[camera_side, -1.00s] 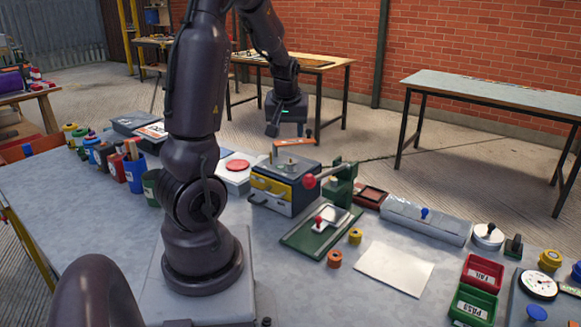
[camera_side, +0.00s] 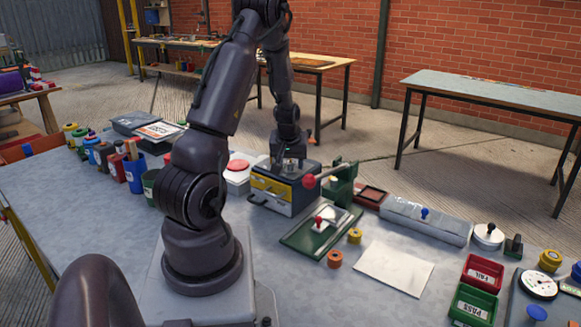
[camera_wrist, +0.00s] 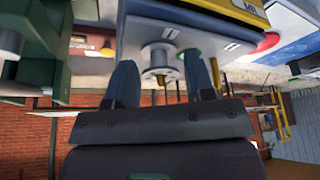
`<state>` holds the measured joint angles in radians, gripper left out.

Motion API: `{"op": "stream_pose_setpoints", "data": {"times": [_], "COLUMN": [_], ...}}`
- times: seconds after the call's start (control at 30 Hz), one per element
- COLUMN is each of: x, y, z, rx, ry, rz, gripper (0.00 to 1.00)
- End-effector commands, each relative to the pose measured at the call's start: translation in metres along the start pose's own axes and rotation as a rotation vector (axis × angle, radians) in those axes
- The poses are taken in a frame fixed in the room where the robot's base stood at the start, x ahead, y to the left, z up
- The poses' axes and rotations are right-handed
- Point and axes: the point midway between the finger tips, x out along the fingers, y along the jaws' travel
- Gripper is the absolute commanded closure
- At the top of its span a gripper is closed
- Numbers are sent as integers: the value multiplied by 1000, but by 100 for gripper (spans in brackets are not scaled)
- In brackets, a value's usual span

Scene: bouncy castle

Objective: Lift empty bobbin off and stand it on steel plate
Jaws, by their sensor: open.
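The empty bobbin (camera_wrist: 159,57) is a pale, silvery spool standing on a spindle on top of a grey and yellow machine (camera_side: 283,192). A thin brass-coloured rod shows at the spool's end in the wrist view. My gripper (camera_wrist: 161,76) is open, one finger on either side of the bobbin; I cannot tell whether either finger touches it. In the side view my gripper (camera_side: 291,163) is down at the machine's top and partly hides the bobbin. A flat pale plate (camera_side: 395,268), which looks like the steel plate, lies bare on the bench at front right.
A green-based fixture (camera_side: 318,235), a yellow spool (camera_side: 355,236) and an orange spool (camera_side: 334,258) lie between machine and plate. Red and green trays (camera_side: 473,303) are beyond the plate.

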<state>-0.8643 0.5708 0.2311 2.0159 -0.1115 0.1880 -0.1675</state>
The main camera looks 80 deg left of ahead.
Motion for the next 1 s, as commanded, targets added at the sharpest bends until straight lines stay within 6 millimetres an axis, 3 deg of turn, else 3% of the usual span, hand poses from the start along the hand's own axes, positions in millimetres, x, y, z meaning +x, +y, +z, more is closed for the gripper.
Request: {"op": "stream_pose_setpoints", "data": {"times": [0.17,0.3,0.33,0.67,1.0], "x": [0,0,0,-5,-64], "y": [0,0,0,0,1], "z": [0,0,0,-2,-27], "rx": [0,0,0,0,2], "ry": [1,0,0,2,6], "rz": [0,0,0,0,3], "gripper": [51,83,87,87,87]}}
